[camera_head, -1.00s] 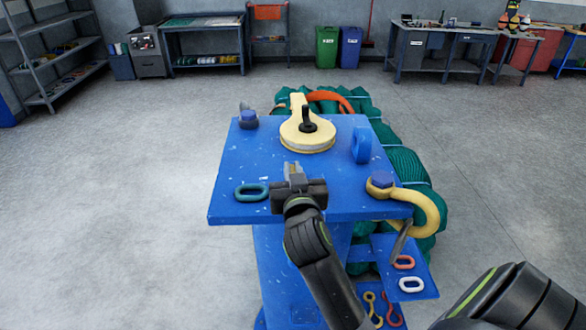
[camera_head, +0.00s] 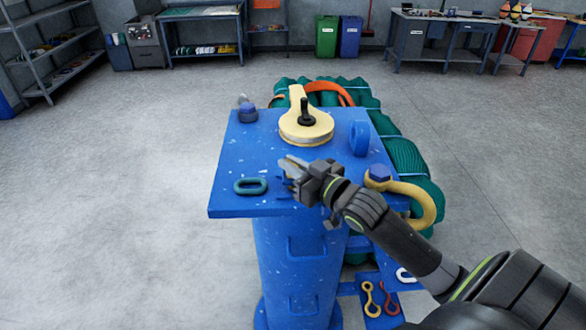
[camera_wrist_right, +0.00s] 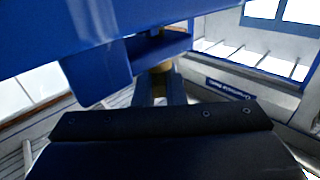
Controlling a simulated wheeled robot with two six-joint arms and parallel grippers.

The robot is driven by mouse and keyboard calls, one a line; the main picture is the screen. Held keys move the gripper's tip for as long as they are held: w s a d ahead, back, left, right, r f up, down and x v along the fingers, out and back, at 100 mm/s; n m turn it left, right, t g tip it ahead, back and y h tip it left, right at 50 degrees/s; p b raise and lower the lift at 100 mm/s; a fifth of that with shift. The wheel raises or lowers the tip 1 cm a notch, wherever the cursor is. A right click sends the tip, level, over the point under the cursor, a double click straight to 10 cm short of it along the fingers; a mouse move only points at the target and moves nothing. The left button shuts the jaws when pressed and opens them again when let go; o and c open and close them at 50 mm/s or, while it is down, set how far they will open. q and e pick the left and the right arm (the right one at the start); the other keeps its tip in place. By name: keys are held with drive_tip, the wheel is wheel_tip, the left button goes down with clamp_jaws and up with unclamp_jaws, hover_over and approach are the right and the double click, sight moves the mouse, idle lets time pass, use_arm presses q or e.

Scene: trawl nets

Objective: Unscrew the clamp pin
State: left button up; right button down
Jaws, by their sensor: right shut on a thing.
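My right gripper (camera_head: 288,166) reaches in from the right, low over the front middle of the blue worktop (camera_head: 228,200), its fingers pointing left. In the right wrist view its fingers (camera_wrist_right: 160,92) close on a brownish, brass-like pin (camera_wrist_right: 161,76), taken to be the clamp pin. A blue part (camera_wrist_right: 95,75), probably of the clamp, hangs above and to the left of it and hides the pin's upper end. In the head view the gripper covers the pin. A small blue edge (camera_head: 284,186) shows just under the gripper. My left gripper is not in view.
A cream pulley block (camera_head: 306,127) stands behind the gripper, a green link (camera_head: 250,186) lies left. Green netting (camera_head: 405,160) lies beyond the worktop.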

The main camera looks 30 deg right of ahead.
drive_tip(key=shift+f+n+y+b, duration=0.2)
drive_tip(key=shift+n+y+b, duration=0.1)
drive_tip(key=shift+y+b, duration=0.25)
drive_tip(key=shift+y, duration=0.25)
drive_tip(key=c, duration=1.5)
unclamp_jaws()
drive_tip(key=shift+w, duration=0.25)
drive_tip(key=shift+a, duration=0.1)
drive_tip(key=shift+s+r, duration=0.1)
drive_tip(key=shift+s, duration=0.1)
